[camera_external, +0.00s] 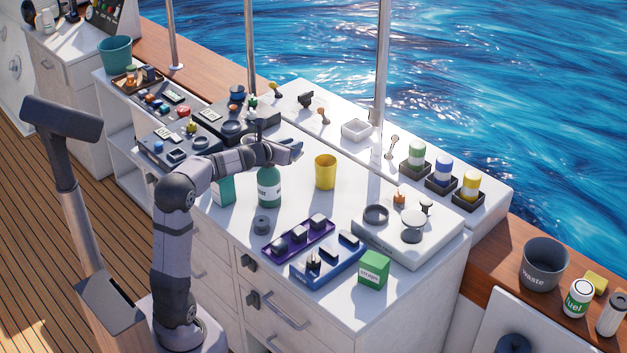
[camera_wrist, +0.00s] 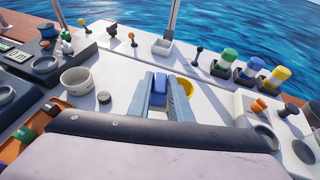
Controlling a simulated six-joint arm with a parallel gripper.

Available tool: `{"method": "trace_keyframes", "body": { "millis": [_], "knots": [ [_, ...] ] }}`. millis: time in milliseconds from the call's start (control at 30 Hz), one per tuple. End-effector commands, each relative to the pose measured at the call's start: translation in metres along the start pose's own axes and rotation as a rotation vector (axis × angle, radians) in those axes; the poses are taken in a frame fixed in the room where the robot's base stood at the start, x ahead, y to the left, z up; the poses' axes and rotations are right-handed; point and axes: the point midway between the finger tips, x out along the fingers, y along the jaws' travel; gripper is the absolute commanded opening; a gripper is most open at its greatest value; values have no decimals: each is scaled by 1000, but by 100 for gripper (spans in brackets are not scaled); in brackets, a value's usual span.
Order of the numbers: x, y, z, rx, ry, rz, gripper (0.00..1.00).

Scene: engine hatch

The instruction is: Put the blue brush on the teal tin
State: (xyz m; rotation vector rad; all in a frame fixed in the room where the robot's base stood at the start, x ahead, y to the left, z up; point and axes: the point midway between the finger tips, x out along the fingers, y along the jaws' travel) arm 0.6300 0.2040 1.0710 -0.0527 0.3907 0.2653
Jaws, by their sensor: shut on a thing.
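My gripper (camera_external: 292,151) is above the white worktop, left of the yellow cup in the external view. In the wrist view its fingers (camera_wrist: 160,98) close on a blue block-like piece, the blue brush (camera_wrist: 159,87); its bristles cannot be made out. In the external view a teal box-shaped container (camera_external: 223,191) stands under my forearm, which partly hides it. A teal round bucket (camera_external: 115,53) stands at the back left. I cannot tell for sure which is the teal tin. Neither shows clearly in the wrist view.
A green bottle (camera_external: 269,188) and a yellow cup (camera_external: 325,172) stand close below the gripper. A purple tray (camera_external: 298,238), a blue tray (camera_external: 327,264) and a green box (camera_external: 373,269) are in front. Striped canisters (camera_external: 441,171) line the back ledge. Worktop right of the yellow cup is clear.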

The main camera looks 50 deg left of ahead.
Motion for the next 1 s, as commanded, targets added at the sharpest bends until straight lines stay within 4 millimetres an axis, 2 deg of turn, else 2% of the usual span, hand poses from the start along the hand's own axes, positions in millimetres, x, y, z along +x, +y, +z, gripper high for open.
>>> {"method": "trace_keyframes", "body": {
  "millis": [33,200,367,500,600,800,900,1000],
  "knots": [
    [-7,28,11,-18,-1,42,0],
    [-29,108,21,-71,-1,168,0],
    [-58,181,25,-118,-1,283,0],
    [-90,241,23,-156,0,375,0],
    [-113,275,22,-173,0,421,0],
    [-153,323,21,-188,0,459,0],
    [-168,336,20,-186,0,450,0],
    [-178,340,20,-171,1,413,0]
  ]
}}
